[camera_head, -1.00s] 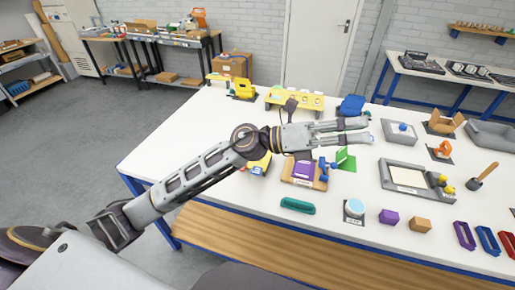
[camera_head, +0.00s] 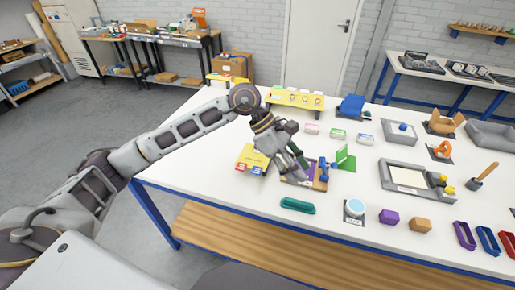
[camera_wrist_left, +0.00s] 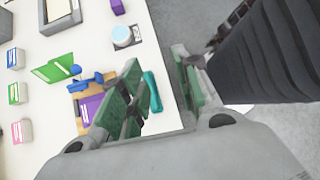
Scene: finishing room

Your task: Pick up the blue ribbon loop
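The blue ribbon loop (camera_head: 487,239) lies on the white table near its front edge at the far right of the head view, between a purple loop (camera_head: 464,235) and a red loop (camera_head: 508,244). It does not show in the left wrist view. My left gripper (camera_head: 300,172) points down over the left part of the table, far to the left of the blue loop. In the left wrist view its green-padded fingers (camera_wrist_left: 160,88) are spread apart with nothing held between them. My right gripper is not in view.
Below the left gripper are a wooden board with a purple piece (camera_head: 312,170) and a teal bar (camera_head: 298,205). A round light-blue item (camera_head: 355,207), a purple block (camera_head: 389,216) and a tan block (camera_head: 420,224) stand between it and the loops. A grey tray (camera_head: 402,192) lies behind.

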